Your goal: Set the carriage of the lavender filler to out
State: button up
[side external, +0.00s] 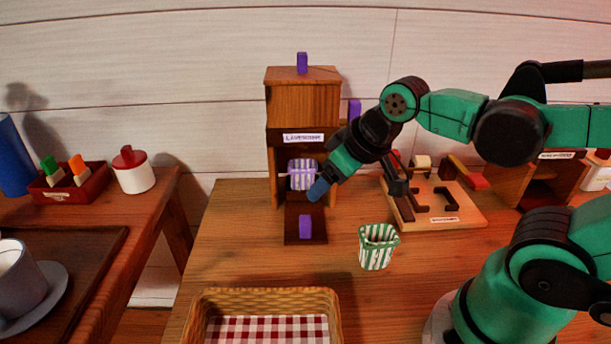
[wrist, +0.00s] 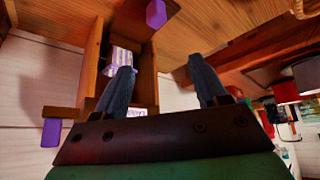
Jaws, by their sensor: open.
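The lavender filler (side external: 302,105) is a wooden tower with a white label and an open bay. A purple block (side external: 302,63) stands on top and another (side external: 354,110) shows at its right side. A dark board, apparently the carriage (side external: 290,236), juts out at the foot with a purple knob (side external: 305,227); the knob also shows in the wrist view (wrist: 156,13). A purple-and-white striped container (side external: 302,174) is in the bay. My gripper (side external: 318,190) is at the bay's front right. In the wrist view it is open (wrist: 160,75), with one blue finger overlapping the striped container (wrist: 122,56); contact cannot be told.
A green-and-white striped cup (side external: 377,248) stands front right of the filler. A wooden board with dark slots (side external: 455,215) lies to the right. A wicker basket (side external: 335,300) is at the front. Table between filler and basket is clear.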

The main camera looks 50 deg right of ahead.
aim_at(306, 219)
jog(key=w+f+n+g, duration=0.2)
jog(key=n, duration=0.1)
jog(key=w+f+n+g, duration=0.3)
jog(key=n, duration=0.1)
jog(key=shift+d+g, duration=0.15)
jog(key=shift+g, duration=0.15)
jog(key=shift+w+f+n+g, duration=0.1)
jog(key=shift+f+n+g, duration=0.3)
jog(key=shift+f+n, duration=0.15)
jog(key=shift+f, duration=2.85)
grip_shut()
